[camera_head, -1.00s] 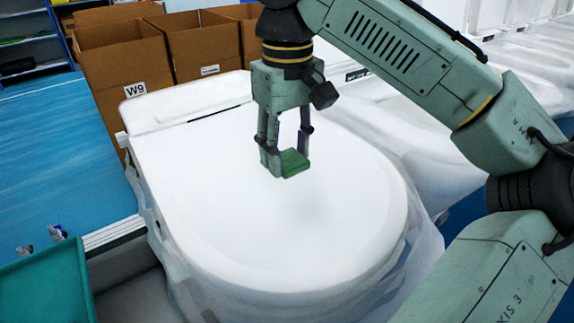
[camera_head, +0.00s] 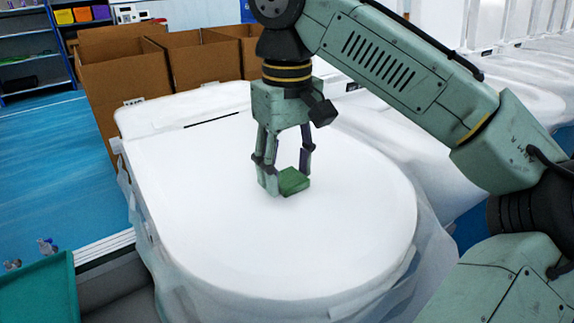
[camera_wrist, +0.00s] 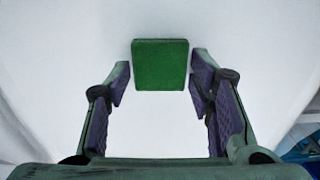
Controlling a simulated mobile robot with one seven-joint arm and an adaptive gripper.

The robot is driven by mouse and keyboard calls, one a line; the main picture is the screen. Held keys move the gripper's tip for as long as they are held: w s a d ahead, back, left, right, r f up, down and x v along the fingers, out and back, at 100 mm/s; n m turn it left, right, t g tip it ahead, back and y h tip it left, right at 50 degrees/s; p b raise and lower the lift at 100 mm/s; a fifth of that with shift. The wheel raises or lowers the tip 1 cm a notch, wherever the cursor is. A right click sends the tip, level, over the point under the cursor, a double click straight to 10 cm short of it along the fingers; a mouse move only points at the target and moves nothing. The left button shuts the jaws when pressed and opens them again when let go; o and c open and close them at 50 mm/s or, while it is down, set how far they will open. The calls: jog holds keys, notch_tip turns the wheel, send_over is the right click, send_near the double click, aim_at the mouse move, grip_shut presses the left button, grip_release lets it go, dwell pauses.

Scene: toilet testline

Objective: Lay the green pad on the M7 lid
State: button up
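The green pad (camera_head: 294,182) lies flat on the white toilet lid (camera_head: 300,245), a little back of the lid's middle. No M7 label is readable on the lid. My gripper (camera_head: 286,172) is low over the lid with its fingers on either side of the pad. In the wrist view, the pad (camera_wrist: 160,65) is between the purple-padded fingertips, with a narrow gap on each side. The gripper is open and holds nothing.
Cardboard boxes (camera_head: 125,75) stand behind the lid at the left. A teal tray (camera_head: 40,292) is at the lower left. Other white, wrapped toilets (camera_head: 510,75) are at the right. The lid around the pad is clear.

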aim_at(287, 176)
jog(key=shift+o, duration=1.1)
notch_tip(287, 176, up, 12)
jog(key=p, duration=0.5)
jog(key=shift+r, duration=0.2)
jog(key=shift+s+f, duration=0.1)
